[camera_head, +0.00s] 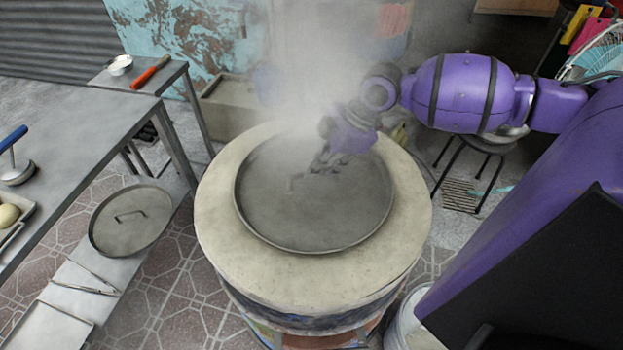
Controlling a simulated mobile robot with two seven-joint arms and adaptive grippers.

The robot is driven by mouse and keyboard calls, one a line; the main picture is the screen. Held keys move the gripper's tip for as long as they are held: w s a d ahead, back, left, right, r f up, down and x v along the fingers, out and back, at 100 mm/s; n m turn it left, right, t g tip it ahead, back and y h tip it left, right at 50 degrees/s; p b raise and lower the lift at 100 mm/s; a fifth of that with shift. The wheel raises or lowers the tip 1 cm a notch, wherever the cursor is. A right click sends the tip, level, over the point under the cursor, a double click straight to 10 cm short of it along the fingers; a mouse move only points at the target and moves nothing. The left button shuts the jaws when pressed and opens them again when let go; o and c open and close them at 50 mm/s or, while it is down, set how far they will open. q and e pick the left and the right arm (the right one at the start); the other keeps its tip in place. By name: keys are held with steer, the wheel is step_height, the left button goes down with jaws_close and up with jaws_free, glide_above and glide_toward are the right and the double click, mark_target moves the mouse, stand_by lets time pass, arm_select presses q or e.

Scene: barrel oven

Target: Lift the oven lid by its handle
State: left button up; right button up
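The barrel oven (225,225) stands in the middle with a broad cream top. A round dark grey lid (320,222) with a thin raised rim lies in the centre of that top. A small handle (294,183) shows faintly near the lid's middle. My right gripper (323,165) reaches in from the upper right and hangs over the lid, close to the handle and just right of it. Haze blurs its fingers, so I cannot tell whether they are open or touch the handle. My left gripper is out of view.
Smoke (315,75) rises over the oven's back. A metal table (85,140) stands at left, with another round lid (130,218) and tongs (88,285) on its lower shelf. A stool (478,146) stands behind right, and a white bucket (408,325) at front right.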

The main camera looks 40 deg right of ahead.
mark_target(313, 179)
steer(key=x, duration=0.3)
steer(key=shift+w+a+f, duration=0.15)
steer(key=shift+w+f, duration=0.05)
steer(key=shift+f, duration=0.1)
jaws_close()
